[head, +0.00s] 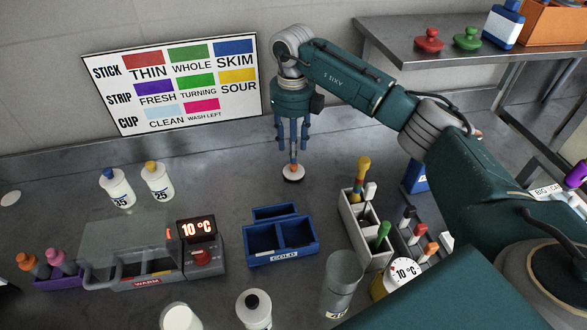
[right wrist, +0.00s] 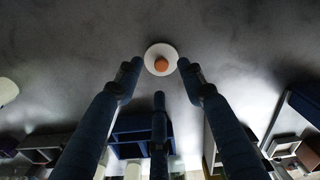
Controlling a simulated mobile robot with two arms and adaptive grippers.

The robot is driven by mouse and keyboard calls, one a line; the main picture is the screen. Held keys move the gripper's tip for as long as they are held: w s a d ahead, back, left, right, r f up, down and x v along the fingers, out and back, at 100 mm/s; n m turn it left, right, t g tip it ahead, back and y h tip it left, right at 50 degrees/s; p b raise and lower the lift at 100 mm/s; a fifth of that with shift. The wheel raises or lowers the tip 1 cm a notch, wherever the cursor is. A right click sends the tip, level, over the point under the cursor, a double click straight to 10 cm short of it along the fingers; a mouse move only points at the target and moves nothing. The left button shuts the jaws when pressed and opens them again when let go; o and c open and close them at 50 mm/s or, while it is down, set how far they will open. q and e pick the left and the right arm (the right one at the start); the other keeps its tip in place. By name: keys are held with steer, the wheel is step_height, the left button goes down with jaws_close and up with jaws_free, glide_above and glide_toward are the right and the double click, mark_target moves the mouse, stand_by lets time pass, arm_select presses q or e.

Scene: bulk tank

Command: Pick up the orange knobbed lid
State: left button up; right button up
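The orange knobbed lid is a white disc with a small orange knob (head: 293,173). It lies on the grey counter behind the blue bin, and in the right wrist view (right wrist: 161,60) it shows near the top centre. My right gripper (head: 293,147) hangs pointing down, just above the lid. Its fingers are spread apart, with the knob showing between and beyond the tips in the right wrist view (right wrist: 159,75). I see no contact with the knob. The gripper is empty. My left gripper is not in view.
A blue divided bin (head: 280,237) stands in front of the lid. A white rack (head: 362,225) of colour-topped tools is to the right. Two bottles (head: 157,182) stand left. A grey warmer (head: 135,255) is at front left. Red (head: 429,40) and green (head: 467,38) knobbed lids sit on a shelf.

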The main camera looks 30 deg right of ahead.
mark_target(294, 169)
steer(key=f, duration=0.1)
steer(key=f+p, duration=0.1)
steer(key=f, duration=0.1)
steer(key=f+p, duration=0.1)
steer(key=shift+s+f, duration=0.2)
steer(key=shift+s, duration=0.1)
steer(key=shift+f, duration=0.3)
steer(key=shift+w+f, duration=0.1)
steer(key=shift+f, duration=0.15)
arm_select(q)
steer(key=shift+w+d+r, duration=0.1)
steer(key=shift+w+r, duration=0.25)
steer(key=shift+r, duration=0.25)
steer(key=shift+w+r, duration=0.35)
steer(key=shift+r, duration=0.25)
arm_select(e)
jaws_close()
